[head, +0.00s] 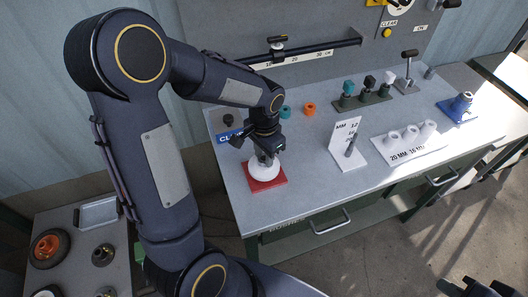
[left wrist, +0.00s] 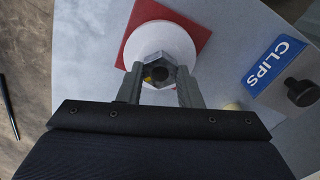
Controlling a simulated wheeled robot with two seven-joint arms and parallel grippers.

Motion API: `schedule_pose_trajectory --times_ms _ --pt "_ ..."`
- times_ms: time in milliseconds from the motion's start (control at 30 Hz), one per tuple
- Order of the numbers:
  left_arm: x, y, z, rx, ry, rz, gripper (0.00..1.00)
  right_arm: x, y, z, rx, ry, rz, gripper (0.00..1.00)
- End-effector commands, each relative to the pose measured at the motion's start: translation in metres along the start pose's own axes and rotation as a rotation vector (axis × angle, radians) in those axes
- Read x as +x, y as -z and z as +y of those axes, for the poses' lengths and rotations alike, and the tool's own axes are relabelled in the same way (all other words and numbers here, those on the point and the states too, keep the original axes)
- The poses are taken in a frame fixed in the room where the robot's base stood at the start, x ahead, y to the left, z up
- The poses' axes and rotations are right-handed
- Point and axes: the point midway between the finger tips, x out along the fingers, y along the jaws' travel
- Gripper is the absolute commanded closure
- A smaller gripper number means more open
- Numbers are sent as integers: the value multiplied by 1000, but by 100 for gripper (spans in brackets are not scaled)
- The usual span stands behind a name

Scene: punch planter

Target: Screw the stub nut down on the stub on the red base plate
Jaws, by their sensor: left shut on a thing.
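The red base plate (head: 275,183) lies near the left front of the bench, with a white round body (head: 264,173) on it. In the left wrist view the red plate (left wrist: 145,12) and the white body (left wrist: 160,40) show beyond my fingers. My left gripper (head: 266,158) points down over the white body. In the left wrist view my left gripper (left wrist: 160,80) is shut on the grey hex stub nut (left wrist: 158,62), one finger on each side. The stub is hidden; I cannot tell how far down the nut sits. My right gripper (head: 472,288) shows only partly at the bottom right edge.
A blue CLIPS label (left wrist: 276,65) with a dark knob (left wrist: 302,92) lies close to the right of the plate in the wrist view.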

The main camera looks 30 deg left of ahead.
Motion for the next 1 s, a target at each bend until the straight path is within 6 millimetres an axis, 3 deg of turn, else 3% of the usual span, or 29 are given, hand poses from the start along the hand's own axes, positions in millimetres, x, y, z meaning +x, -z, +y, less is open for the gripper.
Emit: schedule_pose_trajectory --times_ms 233,433,467,633,1000 --pt "-2 0 0 272 1 1 100 -5 3 -2 0 0 0 100" --pt "-1 1 0 298 2 2 100 -5 2 -2 0 0 0 100" --pt "-1 1 0 297 2 3 67 -5 2 -2 0 0 0 100" --pt "-1 0 0 296 2 2 45 -5 2 -2 0 0 0 100" --pt "-6 1 0 294 2 2 43 -4 2 -2 0 0 0 100"
